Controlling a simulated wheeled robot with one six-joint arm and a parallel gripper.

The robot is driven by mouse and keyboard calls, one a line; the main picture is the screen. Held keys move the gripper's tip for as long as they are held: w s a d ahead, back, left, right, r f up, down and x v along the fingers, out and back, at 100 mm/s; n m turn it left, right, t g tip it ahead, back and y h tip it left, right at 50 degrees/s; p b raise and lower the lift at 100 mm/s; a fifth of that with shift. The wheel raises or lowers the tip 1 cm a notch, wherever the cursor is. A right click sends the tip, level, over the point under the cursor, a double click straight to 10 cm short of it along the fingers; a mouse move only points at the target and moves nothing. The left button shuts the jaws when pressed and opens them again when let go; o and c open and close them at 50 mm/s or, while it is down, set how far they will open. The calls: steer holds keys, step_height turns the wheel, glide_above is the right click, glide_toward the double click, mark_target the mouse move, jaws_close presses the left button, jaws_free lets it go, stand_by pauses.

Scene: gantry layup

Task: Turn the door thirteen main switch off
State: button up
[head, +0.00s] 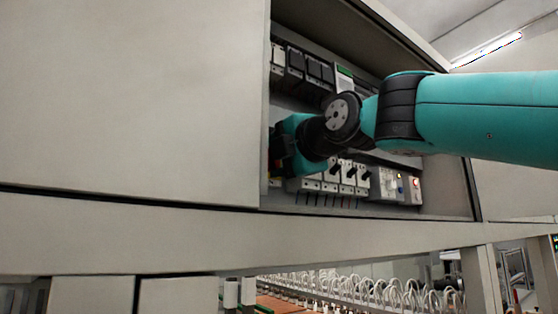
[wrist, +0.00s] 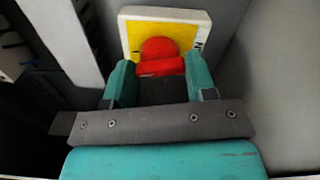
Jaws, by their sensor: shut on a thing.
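The main switch shows in the wrist view as a red rotary handle (wrist: 159,46) on a yellow plate (wrist: 137,32) with a white surround. Part of a dark letter shows at the plate's right edge; the rest of the marking is hidden. My gripper (wrist: 159,68) has a teal finger on each side of the red handle and is shut on it. The handle's bar lies roughly crosswise between the fingers. In the head view my gripper (head: 281,150) reaches into the cabinet's left side, and the arm hides the switch there.
The open cabinet holds a row of black breakers (head: 307,67) above and several white breakers with black levers (head: 347,174) below. A grey door panel (head: 130,95) stands close on the left. A grey wall (wrist: 280,85) is close on the right in the wrist view.

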steer(key=n+b, duration=0.4)
steer(key=n, duration=0.9)
steer(key=shift+f+n, duration=0.15)
steer(key=shift+n, duration=0.15)
stand_by(0.4)
steer(key=o, duration=0.9)
steer(key=shift+o, duration=0.2)
steer(key=b+v, duration=0.7)
steer(key=v, duration=1)
steer(key=shift+s+d+b, duration=0.2)
steer(key=shift+b, duration=0.15)
